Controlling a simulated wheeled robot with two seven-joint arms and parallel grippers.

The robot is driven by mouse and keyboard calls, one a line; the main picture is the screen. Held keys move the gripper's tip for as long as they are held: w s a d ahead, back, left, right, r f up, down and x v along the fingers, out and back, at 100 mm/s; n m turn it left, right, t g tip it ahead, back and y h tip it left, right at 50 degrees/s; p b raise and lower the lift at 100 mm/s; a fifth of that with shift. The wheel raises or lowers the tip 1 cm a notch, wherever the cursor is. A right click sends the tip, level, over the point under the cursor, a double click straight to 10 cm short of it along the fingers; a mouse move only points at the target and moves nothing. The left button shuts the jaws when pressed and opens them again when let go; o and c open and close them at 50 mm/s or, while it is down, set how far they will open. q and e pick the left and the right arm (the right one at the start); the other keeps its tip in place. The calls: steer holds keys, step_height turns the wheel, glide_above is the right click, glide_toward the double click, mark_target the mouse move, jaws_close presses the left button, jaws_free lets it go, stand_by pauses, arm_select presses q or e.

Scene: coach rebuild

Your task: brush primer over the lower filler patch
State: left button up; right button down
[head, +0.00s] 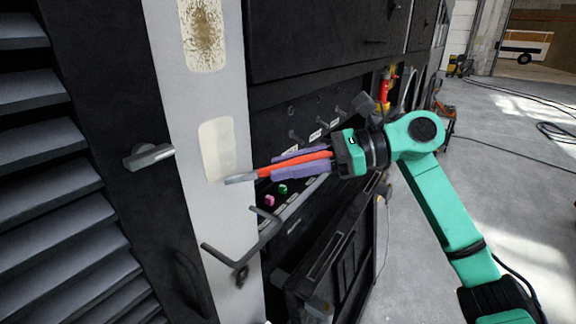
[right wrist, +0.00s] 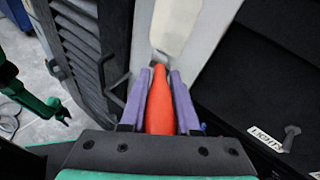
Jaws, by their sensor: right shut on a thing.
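The lower filler patch (head: 217,145) is a smooth cream rounded rectangle on the pale upright panel. It also shows at the top of the right wrist view (right wrist: 172,28). My right gripper (head: 273,168) is shut on the orange handle of a brush (head: 262,172). The brush's grey end (head: 240,179) points left and overlaps the patch's lower right edge in the head view. I cannot tell whether it touches. In the right wrist view the orange handle (right wrist: 159,100) lies between the purple fingers.
An upper patch (head: 203,32) with brown speckles is higher on the panel. A latch handle (head: 149,156) juts out left of it, and a bent bar (head: 240,262) below. Open floor lies right.

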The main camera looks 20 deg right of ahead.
steer(key=shift+s+a, duration=0.35)
steer(key=shift+a, duration=0.1)
steer(key=shift+s+a+r, duration=0.1)
steer(key=shift+a+r, duration=0.05)
steer(key=shift+r, duration=0.05)
step_height(320, 180, up, 11)
steer(key=p, duration=0.8)
steer(key=s+d+b, duration=0.3)
steer(key=s+b, duration=0.1)
steer(key=shift+s+d, duration=0.3)
steer(key=shift+d, duration=0.1)
